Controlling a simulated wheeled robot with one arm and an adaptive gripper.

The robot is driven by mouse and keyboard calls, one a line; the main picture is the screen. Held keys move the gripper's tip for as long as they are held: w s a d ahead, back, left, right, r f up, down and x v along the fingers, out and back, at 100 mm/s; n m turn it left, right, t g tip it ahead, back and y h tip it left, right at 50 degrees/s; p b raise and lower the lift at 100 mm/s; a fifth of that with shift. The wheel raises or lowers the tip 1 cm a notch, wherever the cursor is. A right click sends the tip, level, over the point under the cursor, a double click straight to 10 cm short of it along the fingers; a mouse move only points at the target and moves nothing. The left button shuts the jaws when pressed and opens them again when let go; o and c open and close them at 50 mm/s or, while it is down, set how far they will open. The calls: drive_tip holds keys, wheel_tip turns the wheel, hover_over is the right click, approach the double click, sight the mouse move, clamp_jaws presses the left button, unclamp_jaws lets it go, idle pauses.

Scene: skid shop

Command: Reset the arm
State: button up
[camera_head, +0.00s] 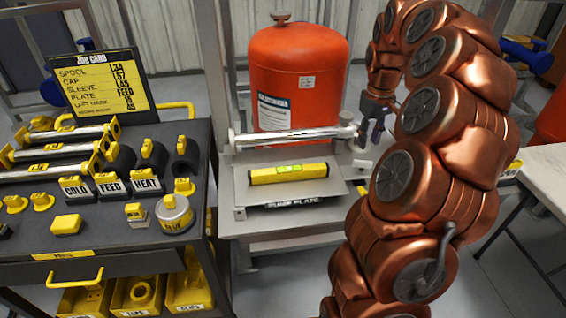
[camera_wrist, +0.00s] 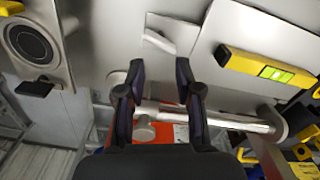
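My copper arm rises on the right of the head view and bends over, with my gripper (camera_head: 374,125) hanging near the right end of a silver pipe (camera_head: 290,136). In the wrist view my gripper (camera_wrist: 160,75) is open, its two dark fingers apart with nothing held between them. The pipe (camera_wrist: 225,120) passes beyond the fingers there. I cannot tell whether a finger touches the pipe or its end fitting.
A yellow level (camera_head: 288,173) lies on the grey skid plate (camera_head: 240,203), before an orange tank (camera_head: 297,80). A black cart (camera_head: 110,245) with yellow-marked parts and a job card (camera_head: 103,82) stands left. A pale table (camera_head: 545,180) is at right.

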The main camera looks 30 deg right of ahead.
drive_tip(key=s+a+r+n+p, duration=0.1)
drive_tip(key=s+a+r+p, duration=0.15)
drive_tip(key=a, duration=0.85)
drive_tip(key=s+a+r+n+p, duration=0.1)
drive_tip(key=s+a+r, duration=0.2)
drive_tip(key=a, duration=0.7)
drive_tip(key=s+a+f+g+p, duration=0.1)
drive_tip(key=s+a, duration=0.4)
drive_tip(key=s, duration=0.4)
drive_tip(key=s+a+f+m+p, duration=0.1)
drive_tip(key=s+a+p, duration=0.1)
drive_tip(key=s+a, duration=0.4)
drive_tip(key=s, duration=0.3)
drive_tip(key=shift+a+f+g, duration=0.3)
drive_tip(key=shift+g, duration=0.1)
drive_tip(key=shift+s, duration=0.1)
